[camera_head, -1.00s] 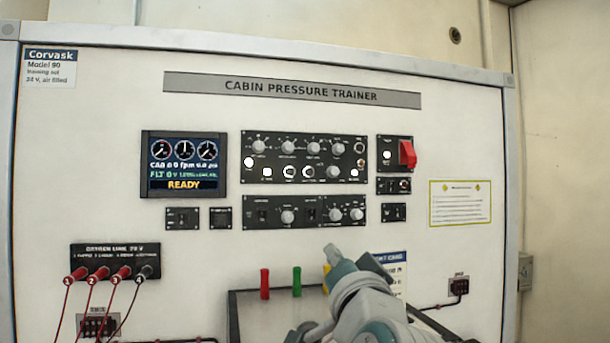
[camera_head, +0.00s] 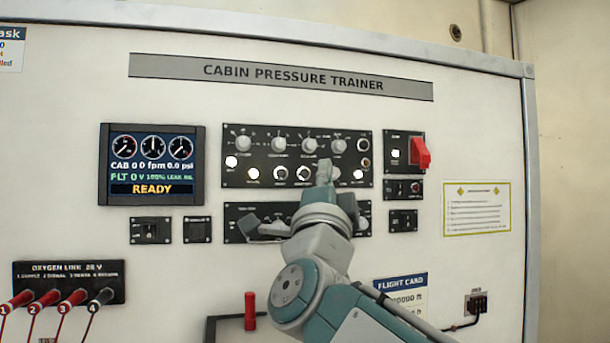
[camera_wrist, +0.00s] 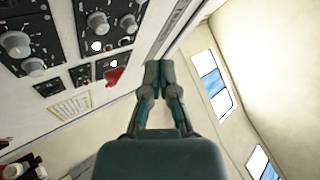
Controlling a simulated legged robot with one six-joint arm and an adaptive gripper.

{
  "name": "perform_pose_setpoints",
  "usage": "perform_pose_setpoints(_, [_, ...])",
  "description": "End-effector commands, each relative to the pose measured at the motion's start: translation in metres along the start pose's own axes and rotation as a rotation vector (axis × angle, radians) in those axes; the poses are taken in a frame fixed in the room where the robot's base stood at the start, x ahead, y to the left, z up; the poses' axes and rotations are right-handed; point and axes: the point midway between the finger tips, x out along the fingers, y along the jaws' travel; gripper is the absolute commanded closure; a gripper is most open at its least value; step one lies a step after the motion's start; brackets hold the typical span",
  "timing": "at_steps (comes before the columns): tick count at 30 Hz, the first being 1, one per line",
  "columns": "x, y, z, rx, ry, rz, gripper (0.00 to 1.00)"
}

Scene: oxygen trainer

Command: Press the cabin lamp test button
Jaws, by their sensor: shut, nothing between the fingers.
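The upper control panel (camera_head: 262,130) has a row of knobs with several white lit buttons below, among them the leftmost button (camera_head: 231,162), another white button (camera_head: 252,175) and a right-hand button (camera_head: 358,174). The labels are too small to tell which is the cabin lamp test button. My gripper (camera_head: 325,172) is shut and empty, and overlaps the panel's lower right part in the head view. It hides part of that row and the panel below. In the wrist view, my gripper (camera_wrist: 158,66) shows with its fingertips together; contact with the panel cannot be told.
A red guarded switch (camera_head: 420,153) sticks out right of the upper panel; it also shows in the wrist view (camera_wrist: 115,77). The lower control panel (camera_head: 234,212) is partly behind my arm. A display (camera_head: 152,165) reads READY. Red leads (camera_head: 45,298) plug in at lower left.

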Motion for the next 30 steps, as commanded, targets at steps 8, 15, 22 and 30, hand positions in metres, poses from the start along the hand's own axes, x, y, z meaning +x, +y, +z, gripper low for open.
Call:
perform_pose_setpoints(8, [0.022,0.018,0.019,-0.003,-0.002,0.001,1.00])
perform_pose_setpoints(15, [0.043,0.033,0.034,-0.002,-0.002,0.001,1.00])
perform_pose_setpoints(22, [0.056,0.042,0.042,-0.001,-0.002,0.001,1.00])
perform_pose_setpoints(30, [0.058,0.043,0.044,-0.002,-0.002,0.001,1.00])
